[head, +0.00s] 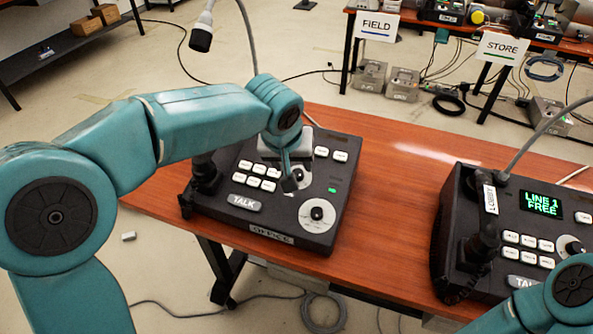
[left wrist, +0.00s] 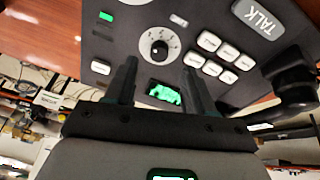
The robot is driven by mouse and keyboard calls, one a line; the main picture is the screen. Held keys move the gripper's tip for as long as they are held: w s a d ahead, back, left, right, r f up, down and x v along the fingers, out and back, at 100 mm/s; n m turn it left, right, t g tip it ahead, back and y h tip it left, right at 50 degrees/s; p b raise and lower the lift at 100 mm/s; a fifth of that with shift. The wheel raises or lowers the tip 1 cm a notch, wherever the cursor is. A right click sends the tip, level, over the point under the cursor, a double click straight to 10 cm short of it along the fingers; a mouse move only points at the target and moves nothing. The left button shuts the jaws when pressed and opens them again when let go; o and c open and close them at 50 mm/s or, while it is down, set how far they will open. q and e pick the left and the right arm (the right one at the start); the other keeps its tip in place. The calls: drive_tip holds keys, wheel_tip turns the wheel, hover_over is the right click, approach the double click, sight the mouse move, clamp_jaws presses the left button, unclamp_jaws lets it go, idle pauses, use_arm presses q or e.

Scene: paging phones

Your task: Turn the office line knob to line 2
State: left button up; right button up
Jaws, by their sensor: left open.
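I cannot tell contact or read the knob's setting. A second round dial (head: 317,215) sits nearer the phone's front edge. The lit green screen (left wrist: 165,92) shows between the fingers, its text unreadable. My right gripper is out of view.
The lobby phone (head: 520,235), its screen reading LINE 1 FREE, stands at the right of the table. White buttons (left wrist: 223,57) and the TALK key (left wrist: 258,18) lie beside the knob. A gooseneck microphone (head: 201,38) rises behind. The wooden table (head: 395,200) is clear between the phones.

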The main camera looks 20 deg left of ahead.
sight(298, 172)
use_arm(q)
drive_tip(key=x, duration=0.5)
drive_tip(key=shift+w+f, duration=0.15)
drive_tip(key=shift+c, duration=0.3)
clamp_jaws()
drive_tip(key=m, duration=0.2)
drive_tip(key=m+p, duration=0.1)
drive_tip(key=shift+r+m+h, duration=0.2)
drive_tip(key=shift+m+h, duration=0.1)
drive_tip(key=shift+m, duration=0.1)
drive_tip(key=shift+f+m+h+p, duration=0.1)
drive_tip(key=shift+m+h+p, duration=0.2)
drive_tip(key=shift+m+p, duration=1.3)
drive_tip(key=shift+m+b, duration=0.3)
drive_tip(key=shift+m, duration=0.3)
